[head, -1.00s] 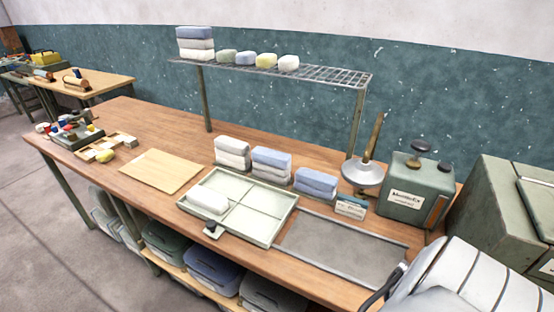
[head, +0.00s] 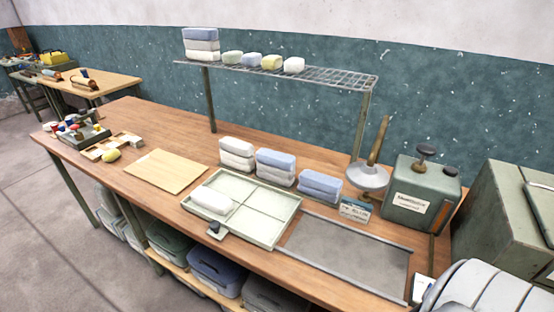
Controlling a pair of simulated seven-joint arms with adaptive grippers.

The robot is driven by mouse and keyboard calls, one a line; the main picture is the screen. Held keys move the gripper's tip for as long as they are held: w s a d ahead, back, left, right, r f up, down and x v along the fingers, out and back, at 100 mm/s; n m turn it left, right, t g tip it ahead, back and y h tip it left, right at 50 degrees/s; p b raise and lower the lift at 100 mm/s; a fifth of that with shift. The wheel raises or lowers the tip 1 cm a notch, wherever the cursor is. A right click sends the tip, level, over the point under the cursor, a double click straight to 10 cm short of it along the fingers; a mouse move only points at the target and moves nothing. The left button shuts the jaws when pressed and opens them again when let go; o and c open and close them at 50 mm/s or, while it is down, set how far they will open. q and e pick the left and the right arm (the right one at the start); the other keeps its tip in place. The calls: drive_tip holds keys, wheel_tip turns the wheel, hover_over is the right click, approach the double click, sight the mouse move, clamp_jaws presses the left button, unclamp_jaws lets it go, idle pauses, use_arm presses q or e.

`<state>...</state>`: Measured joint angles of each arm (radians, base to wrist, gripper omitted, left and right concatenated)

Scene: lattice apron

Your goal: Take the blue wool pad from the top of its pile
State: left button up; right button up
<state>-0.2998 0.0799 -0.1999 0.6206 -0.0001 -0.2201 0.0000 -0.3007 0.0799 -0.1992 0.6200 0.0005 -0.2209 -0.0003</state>
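Three pad piles stand in a row on the bench behind the tray. The middle pile has a blue pad (head: 276,158) on top of white pads (head: 275,176). The right pile (head: 319,185) shows blue pads, one on another. The left pile (head: 237,154) looks white throughout. Another pile on the wire shelf has a blue pad (head: 201,34) on top, with white and grey pads below it. Which of these piles the task means cannot be told from the view. Neither gripper is in view.
A pale divided tray (head: 262,236) holds a white pad (head: 213,202) in one compartment. A wooden board (head: 166,172) lies left, a grey mat (head: 345,256) right. A cone-based tool (head: 367,176) and green canister (head: 420,195) stand beside the right pile. The wire shelf (head: 330,78) overhangs the back.

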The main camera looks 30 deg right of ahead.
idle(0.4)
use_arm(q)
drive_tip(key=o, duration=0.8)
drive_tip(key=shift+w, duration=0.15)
